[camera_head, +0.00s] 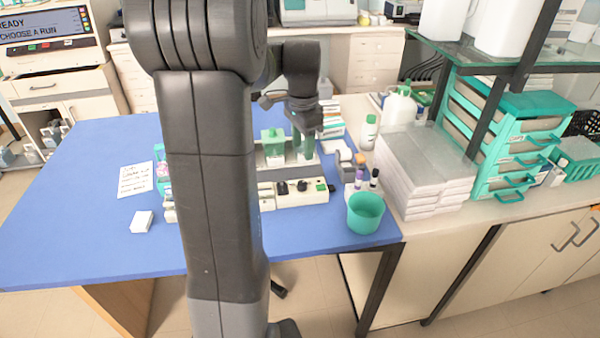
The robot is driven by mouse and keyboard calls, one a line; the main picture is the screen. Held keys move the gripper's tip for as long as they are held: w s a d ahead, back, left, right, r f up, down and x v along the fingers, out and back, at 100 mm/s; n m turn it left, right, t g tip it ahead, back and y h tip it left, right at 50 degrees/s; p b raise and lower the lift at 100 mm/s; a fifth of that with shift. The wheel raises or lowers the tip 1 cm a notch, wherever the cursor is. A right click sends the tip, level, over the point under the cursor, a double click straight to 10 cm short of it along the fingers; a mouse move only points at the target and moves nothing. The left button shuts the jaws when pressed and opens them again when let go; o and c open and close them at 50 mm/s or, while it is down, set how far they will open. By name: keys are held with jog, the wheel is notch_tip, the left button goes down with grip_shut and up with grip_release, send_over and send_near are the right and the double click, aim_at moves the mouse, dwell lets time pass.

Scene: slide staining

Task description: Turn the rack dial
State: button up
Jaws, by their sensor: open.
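A cream unit (312,196) stands on the blue bench with black round knobs (282,187) on its face; which one is the rack dial is not clear at this size. Behind it is a grey rack (272,160) with a green-capped holder (272,135) and a second pale green holder beside it. My gripper (306,134) points down above the right part of the rack, behind the knobs and apart from them. It is open; its fingertips are small and partly lost against the green holder. My arm hides the left part of the unit.
A green cup (365,212) stands near the bench's right edge, with small dark-capped vials (360,178) behind it. White boxes (425,165) are stacked to the right. A white box (142,221) and a paper note (136,179) lie left. The blue bench (70,220) is clear at far left.

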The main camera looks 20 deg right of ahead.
aim_at(302, 183)
notch_tip(302, 183, down, 12)
jog(key=shift+p, duration=0.35)
jog(key=c, duration=1)
